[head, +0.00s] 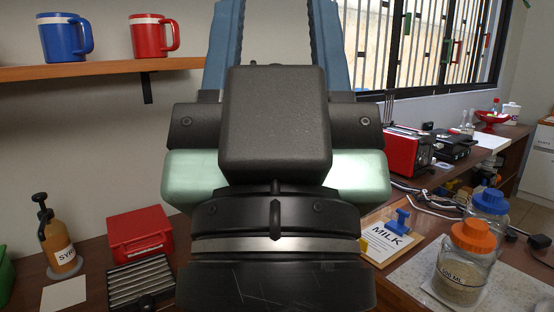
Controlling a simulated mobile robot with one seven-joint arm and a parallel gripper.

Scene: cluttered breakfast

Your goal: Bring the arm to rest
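My arm's end fills the middle of the head view, very close to the camera. My gripper (277,30) points up and away, with a dark block and a pale green housing at its base. Its two blue-grey fingers stand apart with bare wall showing between them, so it looks open and empty. The fingertips are cut off by the top edge. The rest of my arm is out of view or hidden below.
A wall shelf (110,68) at upper left holds a blue mug (63,38) and a red mug (149,37). Below are a syrup bottle (62,248), a red box (140,234) and a ridged dark tray (140,283). At right are jars (466,262), a milk card (388,240) and a red toaster (403,152).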

